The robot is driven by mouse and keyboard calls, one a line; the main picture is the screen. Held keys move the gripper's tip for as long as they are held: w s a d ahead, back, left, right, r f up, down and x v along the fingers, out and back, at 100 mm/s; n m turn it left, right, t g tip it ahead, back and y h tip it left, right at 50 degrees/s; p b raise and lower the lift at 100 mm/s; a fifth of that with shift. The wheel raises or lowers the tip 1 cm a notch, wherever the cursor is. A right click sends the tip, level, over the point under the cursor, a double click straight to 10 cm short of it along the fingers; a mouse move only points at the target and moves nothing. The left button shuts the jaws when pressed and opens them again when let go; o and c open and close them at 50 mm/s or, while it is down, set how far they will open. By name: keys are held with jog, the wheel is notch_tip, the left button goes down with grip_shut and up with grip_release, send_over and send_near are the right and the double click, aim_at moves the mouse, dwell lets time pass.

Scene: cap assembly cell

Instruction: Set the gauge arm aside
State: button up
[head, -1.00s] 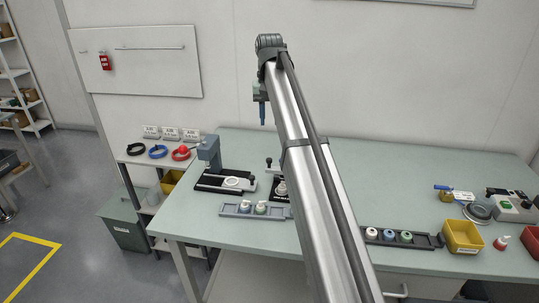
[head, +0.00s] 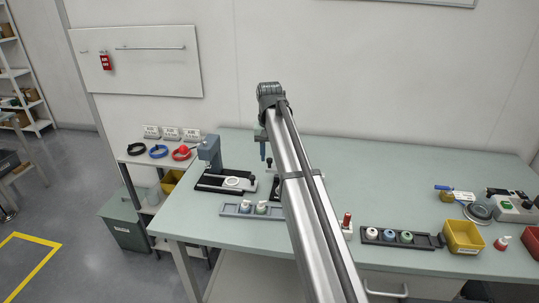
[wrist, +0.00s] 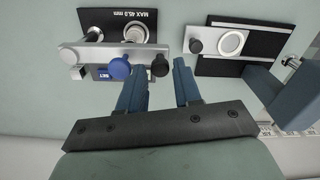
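The gauge arm (wrist: 97,55) is a silver bar with a blue knob (wrist: 120,68) and a black knob (wrist: 160,65), in the wrist view. In the picture the black knob shows between the fingertips; I cannot tell the height gap. In the head view my gripper (head: 263,151) points down above the gauge, which is mostly hidden behind my arm.
A press-like fixture (head: 209,155) with a black plate stands left of the gauge. In front is a grey tray (head: 232,211) holding white caps. Further right are a red-topped bottle (head: 347,222), a tray with several caps (head: 423,239) and a yellow bin (head: 463,236). The back middle of the table is clear.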

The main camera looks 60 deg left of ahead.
jog(key=shift+f, duration=0.3)
jog(key=shift+c, duration=0.2)
grip_shut()
